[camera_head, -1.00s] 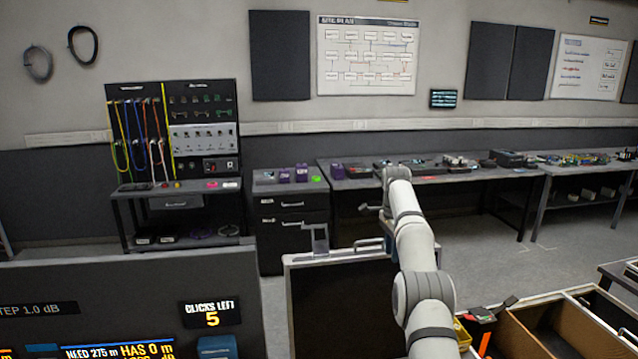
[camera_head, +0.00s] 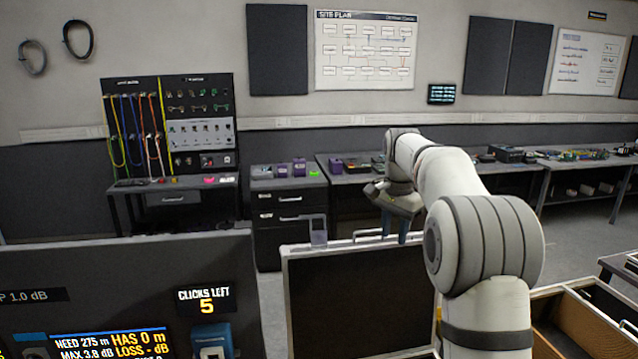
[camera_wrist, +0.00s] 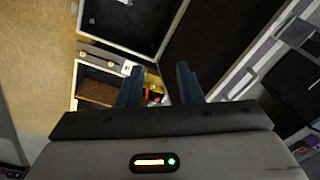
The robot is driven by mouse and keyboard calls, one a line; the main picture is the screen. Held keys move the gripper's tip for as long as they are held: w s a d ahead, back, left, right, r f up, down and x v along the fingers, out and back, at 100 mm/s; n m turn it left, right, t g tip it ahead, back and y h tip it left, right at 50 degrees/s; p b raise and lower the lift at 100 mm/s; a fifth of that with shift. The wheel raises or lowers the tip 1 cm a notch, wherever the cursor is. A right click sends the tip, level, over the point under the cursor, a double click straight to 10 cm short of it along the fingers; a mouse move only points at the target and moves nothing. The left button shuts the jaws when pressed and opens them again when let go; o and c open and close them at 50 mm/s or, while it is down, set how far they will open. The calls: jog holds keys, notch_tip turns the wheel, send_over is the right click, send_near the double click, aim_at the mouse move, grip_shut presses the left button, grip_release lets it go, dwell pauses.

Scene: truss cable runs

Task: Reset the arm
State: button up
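My arm (camera_head: 480,245) rises on the right side of the head view, and its forearm reaches back and to the left. My gripper (camera_head: 395,232) hangs from the wrist with its fingers pointing down, by the top edge of a dark framed panel (camera_head: 355,300). Whether it touches the panel I cannot tell. In the wrist view my gripper (camera_wrist: 158,80) shows two blue fingers set apart, with nothing held between them. Beyond the fingers are a dark framed panel and a drawer with small coloured items.
Wooden drawers (camera_head: 575,320) lie at lower right. Behind are a cable rack (camera_head: 170,135), a drawer cabinet (camera_head: 285,215) and long benches (camera_head: 560,165). Open floor shows between the panel and the benches.

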jog(key=s+a+f+n+t+b, duration=0.1)
jog(key=s+a+n+b, duration=0.2)
jog(key=s, duration=1.4)
jog(key=s+f+n+b, duration=0.1)
jog(key=s+f+n, duration=0.2)
jog(key=s+f, duration=0.3)
jog(key=s+f+n+t+b, duration=0.1)
jog(key=s+f+n, duration=0.2)
jog(key=s, duration=1)
notch_tip(320, 180, down, 3)
jog(key=shift+s+d+f+n+t, duration=0.1)
jog(key=shift+s+d+n+t, duration=0.1)
jog(key=shift+s+n+t, duration=0.15)
